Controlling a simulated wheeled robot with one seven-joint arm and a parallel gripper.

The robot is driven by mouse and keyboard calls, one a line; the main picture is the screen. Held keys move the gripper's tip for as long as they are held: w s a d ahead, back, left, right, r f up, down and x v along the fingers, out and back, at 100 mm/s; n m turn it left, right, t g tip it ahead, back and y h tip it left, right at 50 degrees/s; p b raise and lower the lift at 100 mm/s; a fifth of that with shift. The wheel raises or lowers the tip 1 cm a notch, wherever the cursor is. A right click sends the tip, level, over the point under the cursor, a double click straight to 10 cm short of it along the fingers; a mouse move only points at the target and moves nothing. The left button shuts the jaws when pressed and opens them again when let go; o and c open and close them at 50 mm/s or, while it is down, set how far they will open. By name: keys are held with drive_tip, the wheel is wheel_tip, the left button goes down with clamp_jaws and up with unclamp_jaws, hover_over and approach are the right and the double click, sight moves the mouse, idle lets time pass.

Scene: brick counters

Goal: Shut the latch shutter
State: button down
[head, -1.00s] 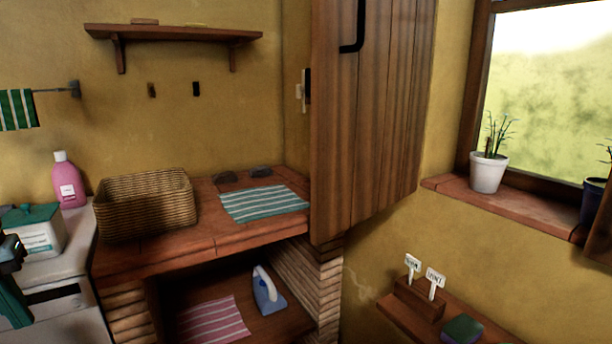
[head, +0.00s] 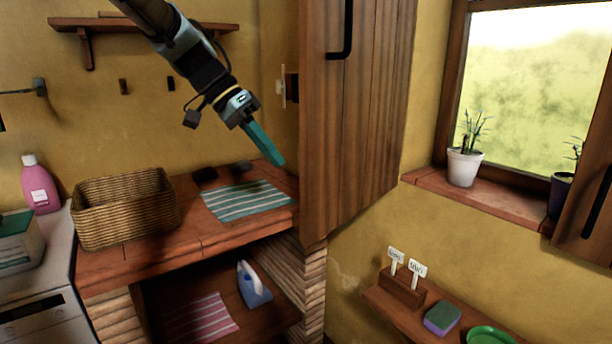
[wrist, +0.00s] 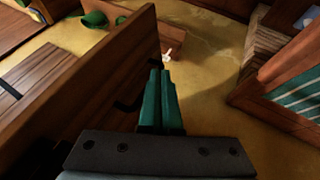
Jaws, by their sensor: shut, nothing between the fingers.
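A tall wooden shutter panel (head: 352,120) with a black bar handle (head: 346,28) stands out from the wall in the middle of the head view. A pale and black latch fitting (head: 282,90) is on the wall just left of it. A second wooden shutter (head: 588,205) with a black handle stands at the right edge by the window; I cannot tell which is the task's shutter. My gripper (head: 279,160) is shut and empty, its teal fingers pointing down toward the left side of the middle panel. In the wrist view the panel (wrist: 105,75) stands left of my gripper (wrist: 160,75).
A wicker basket (head: 125,208) and a striped cloth (head: 248,200) lie on the brick counter (head: 190,243) below my arm. A blue iron (head: 254,286) stands underneath. A low shelf at right bears plant signs (head: 406,266) and a sponge (head: 442,319). Potted plants line the windowsill.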

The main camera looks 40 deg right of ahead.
sight(304, 180)
drive_tip(key=s+d+f+p, duration=0.1)
drive_tip(key=s, duration=0.1)
drive_tip(key=s+d+f+p, duration=0.1)
drive_tip(key=s+f, duration=0.1)
drive_tip(key=s+d+f, duration=0.1)
drive_tip(key=s, duration=0.1)
drive_tip(key=shift+f+p, duration=0.2)
drive_tip(key=shift+p, duration=0.2)
drive_tip(key=shift+s, duration=0.1)
